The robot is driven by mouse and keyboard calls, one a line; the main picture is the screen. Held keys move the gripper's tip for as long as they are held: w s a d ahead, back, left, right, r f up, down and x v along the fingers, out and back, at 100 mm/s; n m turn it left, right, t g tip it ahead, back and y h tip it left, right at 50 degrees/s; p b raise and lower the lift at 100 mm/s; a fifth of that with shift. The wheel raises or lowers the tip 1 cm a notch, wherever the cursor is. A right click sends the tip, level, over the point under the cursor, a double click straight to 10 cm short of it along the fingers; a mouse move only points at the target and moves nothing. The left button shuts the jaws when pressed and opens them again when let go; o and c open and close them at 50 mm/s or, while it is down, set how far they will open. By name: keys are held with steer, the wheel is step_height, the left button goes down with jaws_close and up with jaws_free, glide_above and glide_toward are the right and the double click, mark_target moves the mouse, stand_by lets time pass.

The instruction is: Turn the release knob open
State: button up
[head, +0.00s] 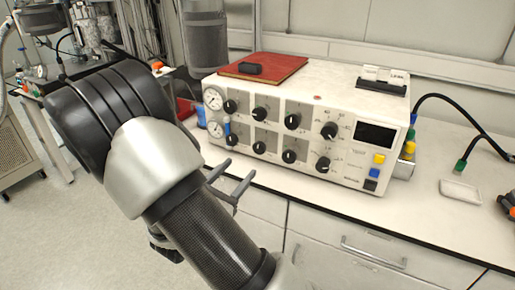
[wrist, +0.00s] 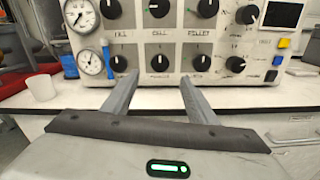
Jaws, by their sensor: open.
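The white control panel (head: 300,132) stands on the bench with two rows of black knobs. I cannot read which label marks the release knob. A lower-row knob (wrist: 160,64) shows between my fingertips in the wrist view. Other lower-row knobs (wrist: 119,64) and (wrist: 202,63) sit to its left and right. In the head view the lower row includes a knob (head: 289,156) at its middle right. My gripper (head: 240,169) is open and empty, in front of the panel's lower left part. It also shows in the wrist view (wrist: 159,78), its fingers pointing at the panel, apart from the knobs.
Two gauges (head: 213,98) are at the panel's left end, with a blue handle (wrist: 107,60) beside them. A red book (head: 264,67) lies on top. A white cup (wrist: 41,87) stands left of the panel. Coloured buttons and cables are at the right. The bench front is clear.

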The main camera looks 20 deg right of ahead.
mark_target(258, 149)
steer(key=b+x, duration=0.1)
steer(key=x, duration=1.3)
steer(key=shift+w, duration=0.1)
steer(key=c, duration=1.1)
